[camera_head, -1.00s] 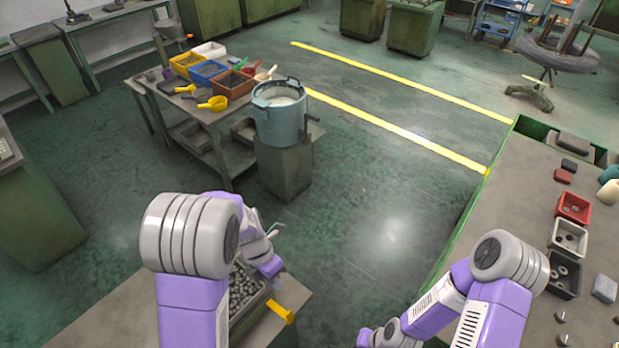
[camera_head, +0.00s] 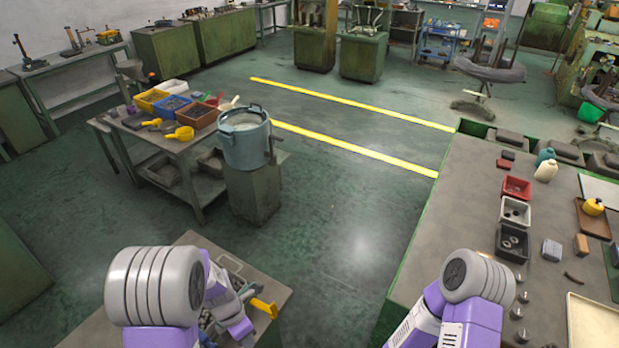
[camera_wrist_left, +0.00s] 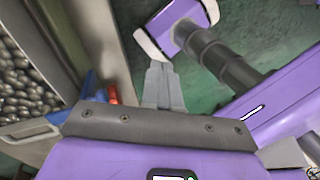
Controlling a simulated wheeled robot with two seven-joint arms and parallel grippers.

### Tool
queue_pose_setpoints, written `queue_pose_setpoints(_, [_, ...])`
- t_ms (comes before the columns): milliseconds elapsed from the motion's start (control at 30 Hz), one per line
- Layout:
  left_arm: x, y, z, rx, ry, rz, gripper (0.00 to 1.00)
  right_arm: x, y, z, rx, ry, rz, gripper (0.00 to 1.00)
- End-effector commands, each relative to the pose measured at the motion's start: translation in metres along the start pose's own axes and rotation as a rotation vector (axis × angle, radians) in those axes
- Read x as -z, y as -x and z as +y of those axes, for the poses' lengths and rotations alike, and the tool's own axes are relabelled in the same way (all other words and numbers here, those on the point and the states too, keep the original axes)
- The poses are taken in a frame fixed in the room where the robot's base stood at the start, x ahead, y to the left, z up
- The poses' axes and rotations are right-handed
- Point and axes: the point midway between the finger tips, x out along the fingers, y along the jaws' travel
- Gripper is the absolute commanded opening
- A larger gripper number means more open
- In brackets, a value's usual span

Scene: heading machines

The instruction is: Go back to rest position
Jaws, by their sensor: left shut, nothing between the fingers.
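My left gripper (camera_wrist_left: 163,85) is shut and empty in the left wrist view, its fingers together over the green floor, to the right of the metal container of round pieces. In the head view my left arm comes in low at the left, over the near table (camera_head: 277,297), and hides part of it. My right arm shows at the lower right, beside the long workbench (camera_head: 460,180); its gripper is out of the picture.
The metal container (camera_wrist_left: 60,118) of dark round pieces lies close to my left gripper. A yellow-handled item (camera_head: 264,307) is on the near table. A blue bucket (camera_head: 245,145) stands beyond on a stand. Green floor is open between the tables.

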Motion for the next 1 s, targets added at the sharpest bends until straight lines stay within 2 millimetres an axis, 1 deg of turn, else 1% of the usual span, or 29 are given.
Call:
queue_pose_setpoints(33, [0.005,-0.019,0.003,-0.003,-0.06,0.011,0.0,0.001,-0.01,0.004,0.0,0.0,0.001,0.0])
queue_pose_setpoints(167, [0.015,-0.057,0.009,-0.015,-0.255,0.032,0.0,0.002,-0.026,0.01,0.0,0.0,0.001,0.0])
queue_pose_setpoints(267, [0.025,-0.094,0.012,-0.021,-0.452,0.046,0.0,0.002,-0.043,0.016,0.0,0.0,0.0,0.0])
queue_pose_setpoints(300, [0.029,-0.112,0.013,-0.023,-0.546,0.05,0.0,0.002,-0.051,0.019,0.0,0.0,-0.001,0.0])
queue_pose_setpoints(367, [0.035,-0.141,0.013,-0.025,-0.706,0.052,0.0,0.003,-0.064,0.024,0.0,0.0,-0.001,0.0])
queue_pose_setpoints(400, [0.037,-0.16,0.013,-0.028,-0.82,0.05,0.0,0.003,-0.073,0.027,0.0,0.0,-0.001,0.0])
queue_pose_setpoints(467, [0.041,-0.187,0.011,-0.033,-0.989,0.041,0.0,0.004,-0.086,0.032,0.0,0.0,0.0,0.0])
queue_pose_setpoints(500, [0.042,-0.205,0.009,-0.039,-1.103,0.032,0.0,0.004,-0.094,0.035,0.0,0.0,0.0,0.0])
queue_pose_setpoints(567, [0.043,-0.23,0.005,-0.053,-1.271,0.012,0.0,0.005,-0.107,0.04,0.0,0.0,0.0,0.0])
queue_pose_setpoints(600, [0.042,-0.245,0.001,-0.066,-1.38,-0.003,0.0,0.005,-0.115,0.043,0.0,0.0,0.0,0.0])
queue_pose_setpoints(700, [0.038,-0.279,-0.007,-0.114,-1.634,-0.046,0.0,0.006,-0.133,0.05,0.0,0.0,0.0,0.0])
queue_pose_setpoints(800, [0.031,-0.301,-0.015,-0.177,-1.836,-0.082,0.0,0.006,-0.147,0.055,0.0,0.0,0.0,0.0])
queue_pose_setpoints(833, [0.029,-0.305,-0.018,-0.196,-1.885,-0.091,0.0,0.006,-0.15,0.056,0.0,0.0,0.0,0.0])
queue_pose_setpoints(900, [0.025,-0.314,-0.022,-0.234,-1.975,-0.106,0.0,0.007,-0.156,0.058,0.0,0.0,0.0,0.0])
queue_pose_setpoints(1000, [0.02,-0.318,-0.025,-0.274,-2.054,-0.116,0.0,0.007,-0.159,0.06,0.0,0.0,0.0,0.0])
